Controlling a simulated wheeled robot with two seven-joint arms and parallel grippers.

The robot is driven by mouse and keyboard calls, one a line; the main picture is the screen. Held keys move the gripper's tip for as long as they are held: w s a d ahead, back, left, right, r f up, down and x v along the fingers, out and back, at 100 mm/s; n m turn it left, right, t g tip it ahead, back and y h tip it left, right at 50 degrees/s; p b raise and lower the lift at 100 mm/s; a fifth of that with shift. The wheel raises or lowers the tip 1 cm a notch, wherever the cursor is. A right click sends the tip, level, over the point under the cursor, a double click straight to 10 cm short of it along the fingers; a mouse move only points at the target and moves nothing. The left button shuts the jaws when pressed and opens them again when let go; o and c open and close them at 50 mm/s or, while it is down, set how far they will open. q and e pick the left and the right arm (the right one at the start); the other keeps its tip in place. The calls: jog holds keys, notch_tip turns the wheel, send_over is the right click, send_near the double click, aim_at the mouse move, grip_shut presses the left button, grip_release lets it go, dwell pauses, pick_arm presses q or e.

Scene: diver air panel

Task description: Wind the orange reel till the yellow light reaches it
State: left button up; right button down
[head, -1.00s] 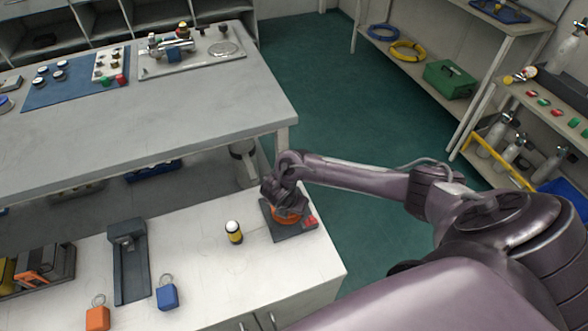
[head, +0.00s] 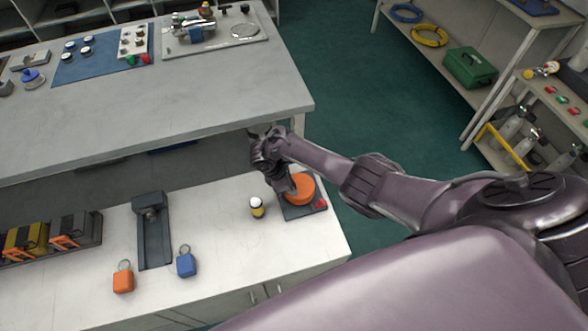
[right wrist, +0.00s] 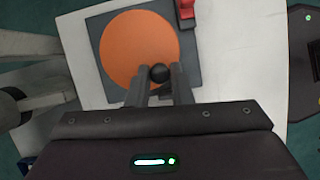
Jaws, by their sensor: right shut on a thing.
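The orange reel (head: 303,187) is a flat round disc on a dark square base near the right end of the lower white counter. My right gripper (head: 286,190) is at the reel's left edge. In the right wrist view, its fingers (right wrist: 160,86) are shut on a small black knob (right wrist: 160,73) at the rim of the orange reel (right wrist: 132,45). The yellow light (head: 257,208), with a white top and dark band, stands upright just left of the base, apart from it. No line between light and reel can be made out. My left gripper is out of view.
A red piece (head: 321,204) sits on the base's corner. A dark grey stand (head: 153,235), a blue tag (head: 187,264) and an orange tag (head: 123,280) lie to the left. The grey upper bench (head: 200,110) edges the counter behind.

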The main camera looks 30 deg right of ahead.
jog(key=m, duration=0.1)
jog(key=w+m+g+b, duration=0.1)
jog(key=shift+w+a+m+y, duration=0.1)
jog(key=shift+m+y, duration=0.2)
jog(key=shift+m, duration=0.1)
jog(key=m, duration=0.1)
jog(key=w+m+b, duration=0.1)
jog(key=shift+f+m+g+y, duration=0.1)
jog(key=shift+m+g+y, duration=0.3)
jog(key=shift+w+d+m+g+y+b, duration=0.2)
jog(key=shift+m+b, duration=0.25)
jog(key=shift+m, duration=0.35)
jog(key=shift+w+d+m+g+y+b, duration=0.15)
jog(key=shift+w+m+y+b, duration=0.1)
jog(key=shift+m+b, duration=0.4)
jog(key=shift+w+d+m+g+y+b, duration=0.15)
jog(key=shift+w+m+y+b, duration=0.15)
jog(key=shift+m, duration=0.65)
jog(key=c, duration=1.3)
grip_release()
jog(key=shift+s, duration=0.1)
jog(key=d+p+v, duration=0.1)
jog(key=v, duration=0.7)
jog(key=shift+a, duration=0.5)
